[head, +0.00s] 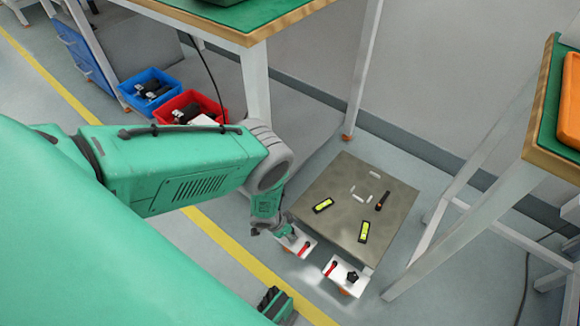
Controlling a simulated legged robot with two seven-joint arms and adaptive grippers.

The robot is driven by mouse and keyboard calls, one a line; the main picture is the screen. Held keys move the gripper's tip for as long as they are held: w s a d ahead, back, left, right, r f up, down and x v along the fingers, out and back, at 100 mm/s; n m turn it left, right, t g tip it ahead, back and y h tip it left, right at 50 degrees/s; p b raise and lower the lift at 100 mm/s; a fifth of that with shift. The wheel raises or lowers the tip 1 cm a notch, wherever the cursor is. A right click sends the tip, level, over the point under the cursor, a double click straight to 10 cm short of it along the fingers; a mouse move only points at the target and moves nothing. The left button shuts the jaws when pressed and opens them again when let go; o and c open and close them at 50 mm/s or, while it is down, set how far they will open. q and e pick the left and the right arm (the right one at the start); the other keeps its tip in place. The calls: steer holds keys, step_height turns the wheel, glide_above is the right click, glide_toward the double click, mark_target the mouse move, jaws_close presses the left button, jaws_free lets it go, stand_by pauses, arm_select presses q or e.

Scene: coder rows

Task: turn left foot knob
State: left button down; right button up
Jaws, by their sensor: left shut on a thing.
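A flat grey-brown platform (335,192) lies low by the floor, with two white foot brackets at its near edge. The left foot bracket (305,247) carries a red lever. My left gripper (292,238) reaches down onto this bracket and is shut on the left foot knob, which the fingers hide. The right foot bracket (333,266) stands apart to the right, with a black knob (352,277) and a red lever (331,267) in plain view. Two yellow spirit levels (323,205) (364,232) lie on the platform.
A dark stick with an orange end (382,200) lies on the platform. White-legged tables stand behind and at the right (470,225). A blue bin (152,90) and a red bin (188,108) are on the left. A yellow floor line (222,240) runs past the platform.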

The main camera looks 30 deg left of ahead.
arm_select(q)
steer(key=m, duration=0.1)
steer(key=m+g, duration=0.1)
steer(key=m, duration=0.1)
steer(key=m+h, duration=0.1)
steer(key=shift+s+a+f+m, duration=0.15)
steer(key=shift+s+a+m, duration=0.1)
steer(key=shift+s+m, duration=0.05)
steer(key=shift+a+m+g+h, duration=0.1)
steer(key=shift+m+g+h, duration=0.3)
steer(key=shift+m, duration=0.9)
steer(key=shift+a+m+g+h, duration=0.1)
steer(key=shift+m+g, duration=0.5)
steer(key=shift+m, duration=0.7)
steer(key=c, duration=1.1)
jaws_free()
steer(key=shift+w+d, duration=0.15)
steer(key=shift+d, duration=0.15)
